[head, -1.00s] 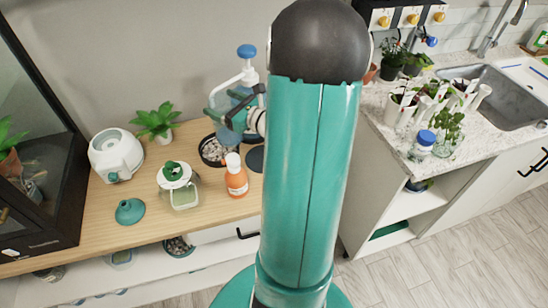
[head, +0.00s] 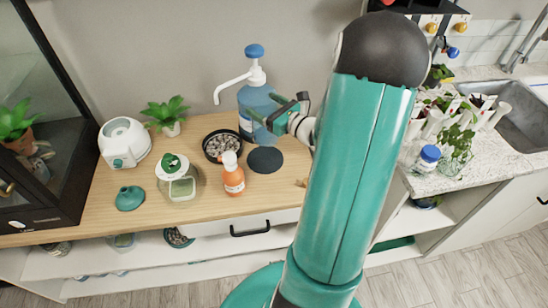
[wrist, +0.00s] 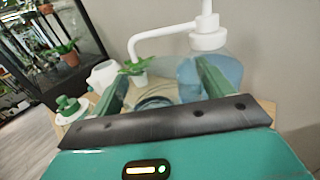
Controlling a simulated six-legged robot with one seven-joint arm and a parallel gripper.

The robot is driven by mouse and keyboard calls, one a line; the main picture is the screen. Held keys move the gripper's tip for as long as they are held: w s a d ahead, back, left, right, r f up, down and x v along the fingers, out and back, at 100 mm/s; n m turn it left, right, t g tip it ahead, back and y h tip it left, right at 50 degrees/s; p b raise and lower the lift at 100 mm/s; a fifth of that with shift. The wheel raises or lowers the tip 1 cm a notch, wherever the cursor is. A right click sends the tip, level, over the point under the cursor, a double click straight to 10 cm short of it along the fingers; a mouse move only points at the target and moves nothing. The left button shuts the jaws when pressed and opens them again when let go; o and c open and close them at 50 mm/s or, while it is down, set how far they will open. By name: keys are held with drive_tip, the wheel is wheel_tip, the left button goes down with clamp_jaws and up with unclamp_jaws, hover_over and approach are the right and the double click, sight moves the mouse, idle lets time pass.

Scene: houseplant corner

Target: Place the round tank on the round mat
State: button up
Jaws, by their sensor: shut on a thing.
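A black dish of pebbles (head: 211,157) lies left of the mat. An orange bottle (head: 234,181) stands in front, near the mat's left side. The mat is bare.

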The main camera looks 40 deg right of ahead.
sight(264, 131)
drive_tip(key=f, duration=0.9)
drive_tip(key=shift+w+a+f, duration=0.25)
drive_tip(key=shift+a+f, duration=0.05)
drive_tip(key=shift+a, duration=0.05)
drive_tip(key=shift+f, duration=0.15)
drive_tip(key=shift+s+f, duration=0.1)
drive_tip(key=shift+f, duration=0.05)
drive_tip(key=o, duration=1.5)
drive_tip(key=shift+c, duration=0.2)
